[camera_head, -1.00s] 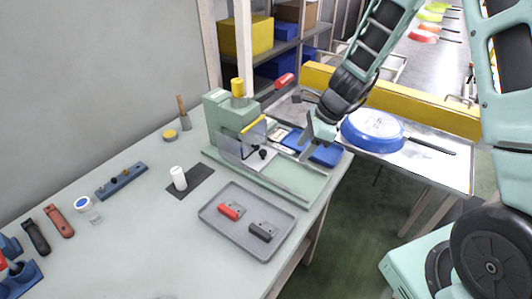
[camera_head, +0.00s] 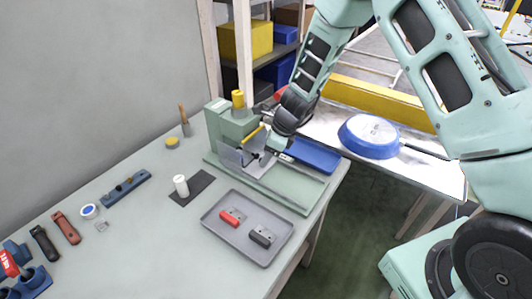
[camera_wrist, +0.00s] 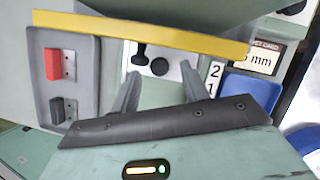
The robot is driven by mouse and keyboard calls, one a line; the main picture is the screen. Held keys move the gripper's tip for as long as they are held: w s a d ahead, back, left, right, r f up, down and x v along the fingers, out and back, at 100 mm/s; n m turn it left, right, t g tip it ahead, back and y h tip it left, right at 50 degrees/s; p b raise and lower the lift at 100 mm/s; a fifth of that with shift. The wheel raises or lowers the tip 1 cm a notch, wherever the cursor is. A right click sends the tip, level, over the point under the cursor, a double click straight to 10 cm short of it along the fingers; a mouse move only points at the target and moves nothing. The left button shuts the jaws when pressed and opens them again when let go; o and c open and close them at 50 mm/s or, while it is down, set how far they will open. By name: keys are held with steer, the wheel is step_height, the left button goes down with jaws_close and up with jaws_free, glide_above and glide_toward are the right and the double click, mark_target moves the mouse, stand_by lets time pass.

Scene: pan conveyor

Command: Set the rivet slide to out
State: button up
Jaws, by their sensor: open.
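The green rivet press (camera_head: 230,122) stands at the back of the bench, with a yellow cap and a yellow-edged guard. In the wrist view the yellow edge (camera_wrist: 150,32) crosses the top, and beyond my fingers lies a light plate with a black knob (camera_wrist: 139,55) in a slot and a round black spot (camera_wrist: 160,66). I take this knob for the rivet slide's; I cannot tell its setting. My gripper (camera_head: 267,152) is at the front of the press. In the wrist view its open fingers (camera_wrist: 160,72) point towards the knob, with nothing between them.
A grey tray (camera_head: 211,218) with a red and a dark block lies in front of the press. A blue tray (camera_head: 313,155) sits right of my gripper, close to it. A blue pan (camera_head: 368,137) rests on the metal table. A printed card (camera_wrist: 262,55) is partly readable.

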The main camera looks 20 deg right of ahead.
steer(key=shift+x, duration=0.75)
